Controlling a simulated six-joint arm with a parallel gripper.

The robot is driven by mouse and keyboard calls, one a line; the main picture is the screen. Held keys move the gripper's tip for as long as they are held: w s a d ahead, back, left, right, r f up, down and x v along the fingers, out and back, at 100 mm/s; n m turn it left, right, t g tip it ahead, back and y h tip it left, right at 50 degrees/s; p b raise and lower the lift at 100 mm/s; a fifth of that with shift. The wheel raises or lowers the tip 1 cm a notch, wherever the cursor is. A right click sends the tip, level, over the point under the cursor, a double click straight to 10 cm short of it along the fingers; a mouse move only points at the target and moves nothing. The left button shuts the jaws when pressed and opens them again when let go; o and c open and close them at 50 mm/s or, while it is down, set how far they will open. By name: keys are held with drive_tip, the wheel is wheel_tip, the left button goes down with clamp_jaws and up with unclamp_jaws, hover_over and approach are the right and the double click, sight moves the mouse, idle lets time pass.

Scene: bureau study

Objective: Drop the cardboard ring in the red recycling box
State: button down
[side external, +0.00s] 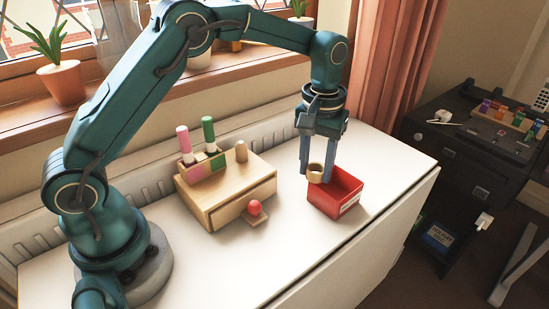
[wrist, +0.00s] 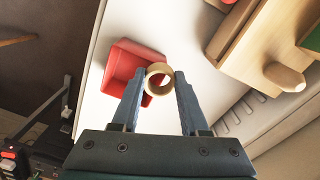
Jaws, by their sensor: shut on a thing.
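The cardboard ring (side external: 315,173) is a short tan tube, held between the fingertips of my gripper (side external: 316,168). In the wrist view the ring (wrist: 159,67) sits between the two blue-grey fingers of my gripper (wrist: 159,82), with its open end showing. The red recycling box (side external: 347,201) is an open box on the white table, just right of and below the ring. In the wrist view the box (wrist: 120,62) lies beyond the fingers, and the ring overlaps its right part. From the side the ring appears above the box's left rim.
A wooden drawer box (side external: 225,190) with a red knob (side external: 255,208) stands left of the red box. Pink and green markers (side external: 208,130) and a wooden peg (side external: 241,151) stand on it. The white table (side external: 300,245) is clear in front. A dark cabinet (side external: 465,160) stands at right.

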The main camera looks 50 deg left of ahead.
drive_tip(key=shift+f, duration=0.35)
drive_tip(key=shift+c, duration=2.1)
unclamp_jaws()
drive_tip(key=shift+r, duration=0.1)
drive_tip(key=s+r+m+t, duration=0.1)
drive_tip(key=s+r, duration=0.2)
drive_tip(key=r, duration=0.9)
drive_tip(key=s+a+f+m+t, duration=0.2)
drive_tip(key=s+a+m+t, duration=0.1)
drive_tip(key=s, duration=1.3)
drive_tip(key=shift+s+f+m+t, duration=0.2)
drive_tip(key=shift+s+m+t, duration=0.1)
drive_tip(key=shift+t, duration=0.5)
